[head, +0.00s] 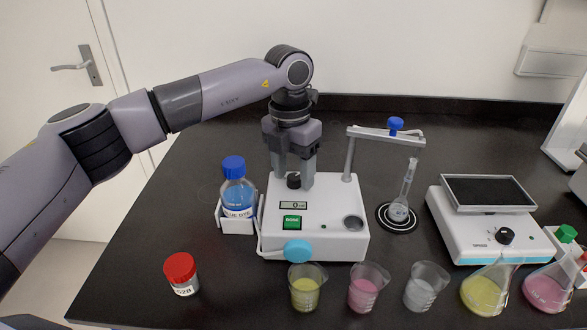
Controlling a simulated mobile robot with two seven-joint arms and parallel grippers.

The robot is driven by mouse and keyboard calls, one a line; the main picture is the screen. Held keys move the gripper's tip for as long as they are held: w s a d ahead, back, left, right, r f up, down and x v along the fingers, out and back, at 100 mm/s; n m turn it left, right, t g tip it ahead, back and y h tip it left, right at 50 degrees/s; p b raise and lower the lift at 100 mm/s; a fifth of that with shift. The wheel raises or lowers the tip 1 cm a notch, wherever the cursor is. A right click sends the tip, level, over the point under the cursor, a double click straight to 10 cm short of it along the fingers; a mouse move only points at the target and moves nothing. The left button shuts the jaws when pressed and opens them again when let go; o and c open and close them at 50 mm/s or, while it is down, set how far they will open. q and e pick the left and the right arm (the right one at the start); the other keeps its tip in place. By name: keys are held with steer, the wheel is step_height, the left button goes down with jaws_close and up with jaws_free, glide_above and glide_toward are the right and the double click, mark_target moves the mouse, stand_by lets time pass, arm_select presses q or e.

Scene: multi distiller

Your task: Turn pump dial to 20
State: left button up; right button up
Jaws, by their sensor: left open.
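The pump (341,239) is a white box on the black bench, with a small display (293,205) that is too small to read surely and a green button (292,222) below it. The black pump dial (293,181) stands on its top near the back left. My left gripper (293,178) comes down from above and points at the dial. Its two fingers are apart, one on each side of the dial; whether they touch it I cannot tell. My right gripper is not in view.
A blue-capped dye bottle (238,193) stands left of the pump, and a red-capped jar (181,273) front left. Beakers (305,290) and flasks (485,291) line the front.

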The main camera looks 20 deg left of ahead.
mark_target(292, 176)
arm_select(q)
steer(key=r, duration=0.7)
steer(key=shift+a+r, duration=0.1)
steer(key=shift+a, duration=0.1)
